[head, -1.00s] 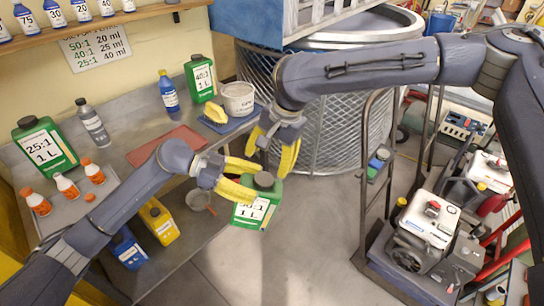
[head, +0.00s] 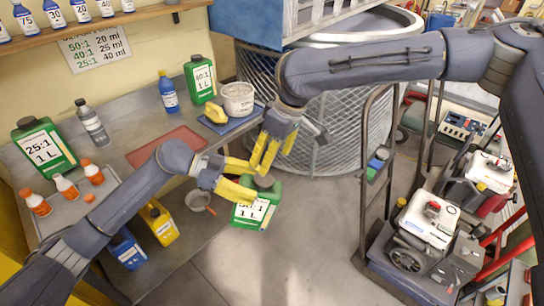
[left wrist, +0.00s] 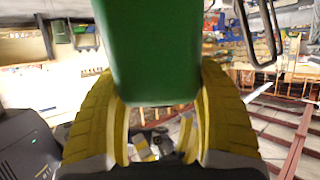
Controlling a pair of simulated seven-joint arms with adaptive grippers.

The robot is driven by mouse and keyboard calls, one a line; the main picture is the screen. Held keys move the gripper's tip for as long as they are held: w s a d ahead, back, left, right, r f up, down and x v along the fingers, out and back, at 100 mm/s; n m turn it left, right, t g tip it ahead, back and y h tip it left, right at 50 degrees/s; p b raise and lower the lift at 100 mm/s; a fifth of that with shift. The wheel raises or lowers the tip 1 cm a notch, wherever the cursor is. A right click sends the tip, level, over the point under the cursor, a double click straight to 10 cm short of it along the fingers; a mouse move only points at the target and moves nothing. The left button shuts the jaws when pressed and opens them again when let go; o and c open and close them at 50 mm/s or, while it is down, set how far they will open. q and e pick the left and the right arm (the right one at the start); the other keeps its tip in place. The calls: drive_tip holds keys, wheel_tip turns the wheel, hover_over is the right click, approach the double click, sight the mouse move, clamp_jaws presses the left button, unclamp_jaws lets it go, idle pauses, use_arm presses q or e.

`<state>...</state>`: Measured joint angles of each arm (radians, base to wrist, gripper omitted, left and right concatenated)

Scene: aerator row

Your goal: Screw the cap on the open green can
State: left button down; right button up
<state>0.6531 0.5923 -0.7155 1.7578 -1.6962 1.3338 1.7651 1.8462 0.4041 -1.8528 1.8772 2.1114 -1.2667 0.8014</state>
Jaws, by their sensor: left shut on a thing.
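The green can (head: 250,214) with a white 1 L label is held up off the floor beside the bench's front edge. My left gripper (head: 238,180) is shut on it near the top; the left wrist view shows the green can (left wrist: 155,50) between both yellow fingers (left wrist: 158,125). A dark grey round cap (head: 265,183) shows at the can's top; I cannot tell whether it is seated or tight. My right gripper (head: 273,158) is just above the cap, fingers down, apart and seemingly empty.
The bench (head: 130,110) carries a green 25:1 can (head: 45,147), another green can (head: 201,78), a white tub (head: 238,99), bottles and a red mat (head: 165,145). A mesh drum (head: 340,130) stands behind. A cart with an engine (head: 428,225) is at right.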

drive_tip(key=n, duration=0.7)
drive_tip(key=shift+d+r+n, duration=0.1)
drive_tip(key=shift+n, duration=0.2)
drive_tip(key=n, duration=0.7)
drive_tip(key=shift+s, duration=0.1)
drive_tip(key=n, duration=0.3)
drive_tip(key=shift+n, duration=0.3)
drive_tip(key=n, duration=0.4)
drive_tip(key=shift+s, duration=0.1)
drive_tip(key=n, duration=0.4)
drive_tip(key=shift+n, duration=1.8)
